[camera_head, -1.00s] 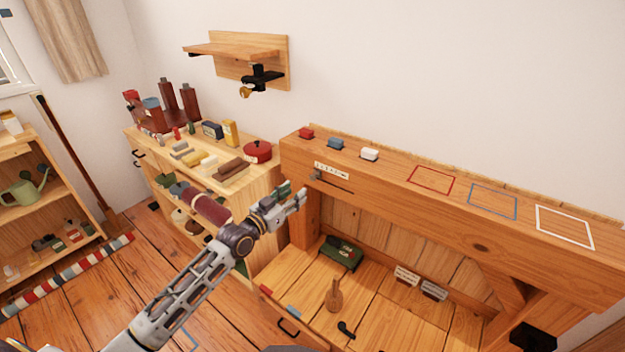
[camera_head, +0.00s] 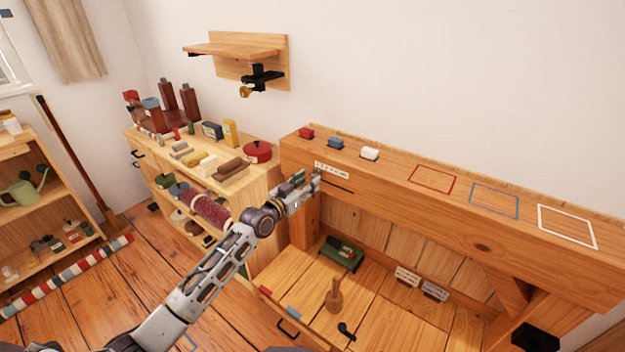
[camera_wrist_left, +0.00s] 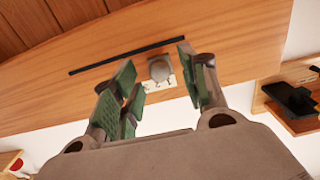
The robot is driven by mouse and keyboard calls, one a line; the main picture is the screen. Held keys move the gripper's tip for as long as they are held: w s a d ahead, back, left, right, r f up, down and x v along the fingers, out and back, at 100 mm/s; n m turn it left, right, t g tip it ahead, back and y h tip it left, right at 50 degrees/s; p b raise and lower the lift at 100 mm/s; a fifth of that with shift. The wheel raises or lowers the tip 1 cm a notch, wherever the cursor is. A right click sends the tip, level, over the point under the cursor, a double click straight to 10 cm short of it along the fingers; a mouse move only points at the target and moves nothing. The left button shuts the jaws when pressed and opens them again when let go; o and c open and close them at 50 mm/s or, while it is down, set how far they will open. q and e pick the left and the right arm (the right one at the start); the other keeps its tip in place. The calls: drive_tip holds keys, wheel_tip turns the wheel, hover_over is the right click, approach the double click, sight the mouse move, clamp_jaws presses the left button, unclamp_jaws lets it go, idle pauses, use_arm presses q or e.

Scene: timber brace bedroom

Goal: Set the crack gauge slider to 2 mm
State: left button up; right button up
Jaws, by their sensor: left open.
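The crack gauge is on the front face of the wooden beam, with a pale number scale (camera_head: 332,170) and a dark slot (camera_head: 338,186) below it. My left gripper (camera_head: 311,182) is at the left end of the gauge. In the wrist view my left gripper (camera_wrist_left: 158,80) is open, its green pads on either side of the knob with gaps. Part of the scale is hidden. My right gripper is not in view.
A shelf unit with a red pot (camera_head: 257,152) stands left of the beam.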

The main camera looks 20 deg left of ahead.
sight(315, 175)
use_arm(q)
drive_tip(key=shift+x, duration=1.5)
clamp_jaws()
